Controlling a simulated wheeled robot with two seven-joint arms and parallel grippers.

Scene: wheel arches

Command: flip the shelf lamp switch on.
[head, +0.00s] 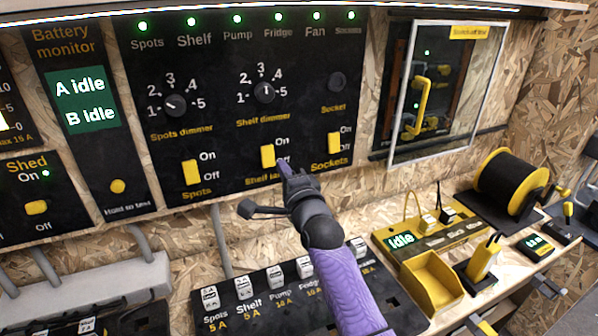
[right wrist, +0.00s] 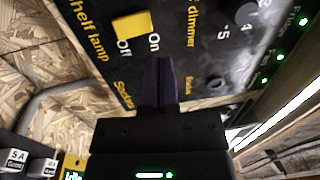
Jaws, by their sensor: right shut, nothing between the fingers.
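The shelf lamp switch (head: 267,156) is a yellow paddle on the black panel, with On above and Off below at its right. It also shows in the right wrist view (right wrist: 132,26), beside its On and Off marks. I cannot tell for sure which way it is tipped. My right gripper (head: 284,164) is shut and empty, its purple fingers pointing at the panel just right of the switch. In the right wrist view the fingertips (right wrist: 158,66) are near the Off and On marks; contact with the panel cannot be told. My left gripper is not in view.
The yellow spots switch (head: 191,172) is to the left and the sockets switch (head: 334,142) to the right. Dimmer knobs (head: 264,92) stick out above. A clear framed cover (head: 447,92) is at right. Breakers and a shelf with a cable reel (head: 512,183) lie below.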

